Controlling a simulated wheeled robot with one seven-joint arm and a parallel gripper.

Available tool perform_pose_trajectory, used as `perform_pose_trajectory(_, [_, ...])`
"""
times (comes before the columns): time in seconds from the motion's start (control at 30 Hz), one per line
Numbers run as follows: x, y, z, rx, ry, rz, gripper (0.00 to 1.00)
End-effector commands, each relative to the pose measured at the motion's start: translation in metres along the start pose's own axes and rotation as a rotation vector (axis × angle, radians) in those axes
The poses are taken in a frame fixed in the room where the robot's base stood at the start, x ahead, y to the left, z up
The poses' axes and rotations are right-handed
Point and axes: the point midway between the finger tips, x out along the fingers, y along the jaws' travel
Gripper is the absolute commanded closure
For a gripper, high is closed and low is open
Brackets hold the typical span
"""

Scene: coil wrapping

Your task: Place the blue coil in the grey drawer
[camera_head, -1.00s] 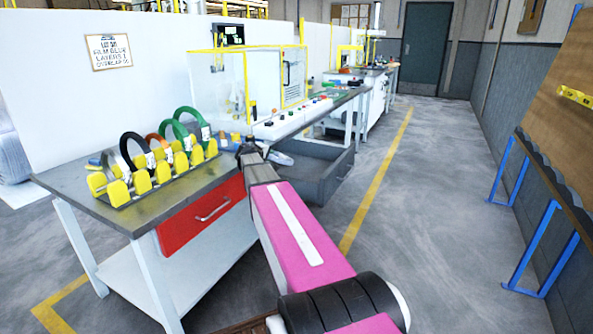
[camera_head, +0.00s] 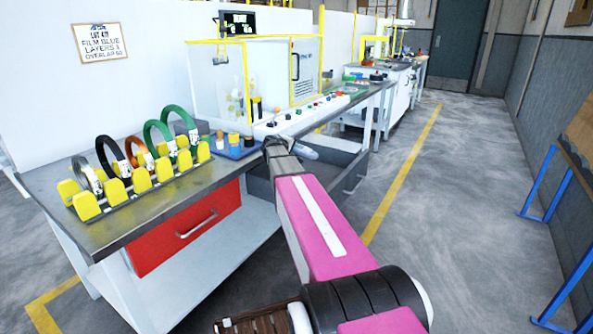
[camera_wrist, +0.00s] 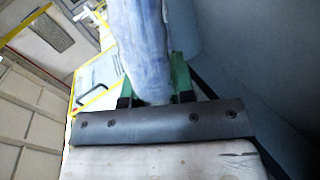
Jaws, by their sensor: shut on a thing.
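My gripper (camera_wrist: 153,88) is shut on the blue coil (camera_wrist: 140,40). The wrist view shows the coil as a pale, worn blue band standing up between the green-sided fingers; its far part runs out of the picture. In the head view my gripper (camera_head: 276,146) is over the far right end of the near workbench, and a pale curved piece of the coil (camera_head: 304,153) shows just right of it. The grey drawer (camera_head: 350,172) stands pulled open just beyond and right of my gripper. My arm hides part of the drawer.
A rack with yellow holders (camera_head: 118,192) carries several coils on the near bench (camera_head: 130,222). A shut red drawer (camera_head: 180,238) is in the bench front. Small pots stand on a blue mat (camera_head: 232,150). A control panel (camera_head: 300,118) is behind the grey drawer.

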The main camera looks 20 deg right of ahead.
Motion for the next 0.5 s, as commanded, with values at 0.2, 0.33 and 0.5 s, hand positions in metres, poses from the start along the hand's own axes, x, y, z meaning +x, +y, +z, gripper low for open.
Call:
perform_pose_trajectory(0.2, [0.014,-0.033,0.007,-0.003,0.000,0.000,1.00])
perform_pose_trajectory(0.33, [0.019,-0.044,0.009,-0.002,0.001,0.000,1.00])
perform_pose_trajectory(0.5, [0.025,-0.056,0.012,-0.002,0.000,0.000,1.00])
